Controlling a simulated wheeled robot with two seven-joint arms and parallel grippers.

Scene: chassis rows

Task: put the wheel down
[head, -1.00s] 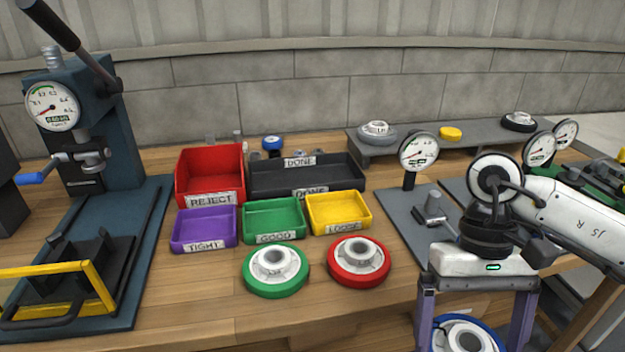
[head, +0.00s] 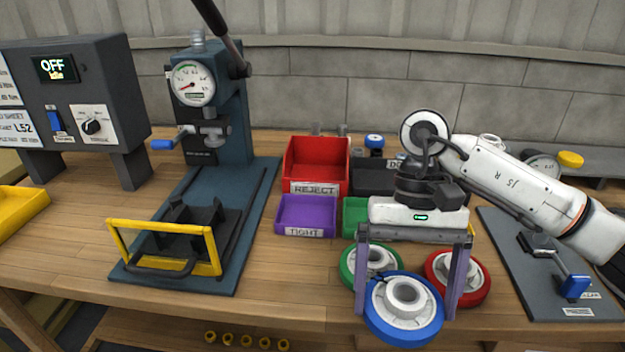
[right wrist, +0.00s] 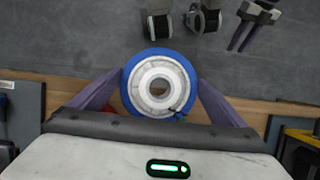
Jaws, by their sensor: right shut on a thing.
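A blue-rimmed wheel (head: 376,310) with a pale hub is held between the two purple fingers of my right gripper (head: 408,305). The gripper is shut on the wheel's rim. In the head view the wheel is in front of the green wheel (head: 349,274) and the red wheel (head: 480,291), near the bench's front edge, and hides part of both. In the right wrist view the blue wheel (right wrist: 130,80) sits between the fingers, with grey floor and the bench edge behind it.
A press (head: 226,120) with a yellow-framed guard (head: 165,268) stands at the left. The red REJECT bin (head: 317,188), purple TIGHT tray (head: 305,231) and a partly hidden green tray (head: 352,203) lie behind my gripper. A grey plate with a blue-handled tool (head: 575,287) is at the right.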

